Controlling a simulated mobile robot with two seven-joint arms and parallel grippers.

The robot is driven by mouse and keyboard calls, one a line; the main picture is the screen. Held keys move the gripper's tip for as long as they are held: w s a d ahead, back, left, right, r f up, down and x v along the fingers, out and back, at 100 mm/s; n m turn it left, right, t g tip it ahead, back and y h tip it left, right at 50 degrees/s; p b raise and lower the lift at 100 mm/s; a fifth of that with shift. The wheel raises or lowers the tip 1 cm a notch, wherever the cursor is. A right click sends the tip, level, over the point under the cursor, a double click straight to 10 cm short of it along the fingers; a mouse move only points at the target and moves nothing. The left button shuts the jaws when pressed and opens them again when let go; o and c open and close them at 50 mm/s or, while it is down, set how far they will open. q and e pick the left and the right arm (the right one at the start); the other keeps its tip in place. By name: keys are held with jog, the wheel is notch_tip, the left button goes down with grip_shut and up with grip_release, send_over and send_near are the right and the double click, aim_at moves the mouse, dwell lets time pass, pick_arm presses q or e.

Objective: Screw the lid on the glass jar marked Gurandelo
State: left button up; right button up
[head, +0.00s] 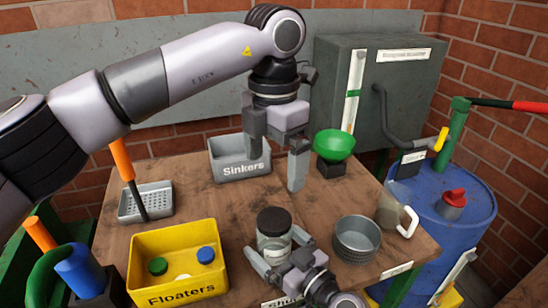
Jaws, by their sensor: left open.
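A glass jar (272,246) stands on the wooden table near its front. A black lid (274,221) sits on top of it; how tightly it is seated cannot be told. No name on the jar is readable. My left gripper (276,166) points down, open and empty, above the table behind the jar and apart from the lid. My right gripper (274,249) comes from the front edge, low, with one finger on each side of the jar. Whether its fingers press on the glass cannot be told.
A yellow Floaters bin (179,237) stands left of the jar, a grey Sinkers bin (240,170) behind. A round metal tin (356,240) and a clear pitcher (394,212) stand right. A green funnel (334,145) is at the back. A blue barrel (462,225) stands beside the table.

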aim_at(286, 255)
jog(key=shift+v, duration=3.55)
